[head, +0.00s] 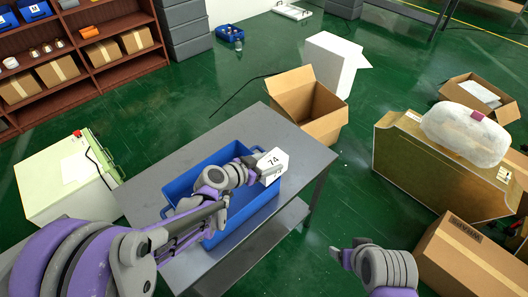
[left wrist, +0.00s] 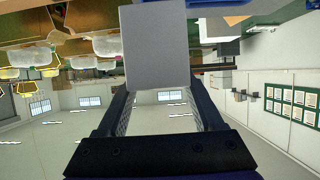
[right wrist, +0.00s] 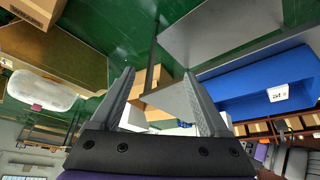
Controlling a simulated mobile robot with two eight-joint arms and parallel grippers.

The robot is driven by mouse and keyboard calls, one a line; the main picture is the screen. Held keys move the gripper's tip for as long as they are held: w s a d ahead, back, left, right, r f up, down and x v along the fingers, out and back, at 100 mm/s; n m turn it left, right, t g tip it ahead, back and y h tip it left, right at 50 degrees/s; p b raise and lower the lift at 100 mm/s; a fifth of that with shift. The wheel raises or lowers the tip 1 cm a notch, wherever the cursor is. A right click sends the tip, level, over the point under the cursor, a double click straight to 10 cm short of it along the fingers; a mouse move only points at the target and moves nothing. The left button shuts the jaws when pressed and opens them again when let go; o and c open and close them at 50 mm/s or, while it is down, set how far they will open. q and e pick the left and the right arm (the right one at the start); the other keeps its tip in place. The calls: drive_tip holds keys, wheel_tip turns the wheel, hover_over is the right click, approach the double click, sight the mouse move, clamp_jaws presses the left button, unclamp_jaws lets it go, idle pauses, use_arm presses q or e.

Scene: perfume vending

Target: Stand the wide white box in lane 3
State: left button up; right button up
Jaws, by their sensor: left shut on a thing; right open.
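My left gripper (head: 262,173) is shut on a white box (head: 272,165) marked 74. It holds the box above the right part of a blue bin (head: 180,186) on a grey table. In the left wrist view the box (left wrist: 156,45) shows as a plain pale grey face between the fingertips. My right gripper (head: 345,252) is at the lower right, away from the table. In the right wrist view its fingers (right wrist: 160,95) are apart with nothing between them. No lane marked 3 can be made out.
The grey table (head: 290,140) has bare top beside the bin. An open cardboard box (head: 308,108) stands on the floor behind it. Several cartons, including a long one (head: 470,258), stand at the right. A brown shelf (head: 75,50) is at the upper left. Green floor lies between.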

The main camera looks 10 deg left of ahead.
drive_tip(key=shift+o, duration=1.3)
drive_tip(key=w+a+r+n+g, duration=0.1)
drive_tip(key=w+a+r+n, duration=0.2)
drive_tip(key=w+r+n, duration=0.3)
drive_tip(key=w+n, duration=0.1)
drive_tip(key=w, duration=0.2)
drive_tip(key=shift+a+r, duration=0.15)
drive_tip(key=shift+r, duration=0.05)
wheel_tip(320, 180, up, 2)
drive_tip(key=r+n+g, duration=0.1)
drive_tip(key=n+g, duration=0.3)
drive_tip(key=n, duration=1.6)
hover_over(275, 160)
drive_tip(key=w, duration=0.2)
drive_tip(key=shift+w+d+f, duration=0.1)
drive_tip(key=shift+d+f, duration=0.15)
drive_tip(key=shift+d, duration=0.15)
drive_tip(key=shift+w+a+f+n, duration=0.25)
drive_tip(key=shift+a+n, duration=0.2)
drive_tip(key=shift+n, duration=0.05)
wheel_tip(275, 160, down, 12)
drive_tip(key=shift+r, duration=0.1)
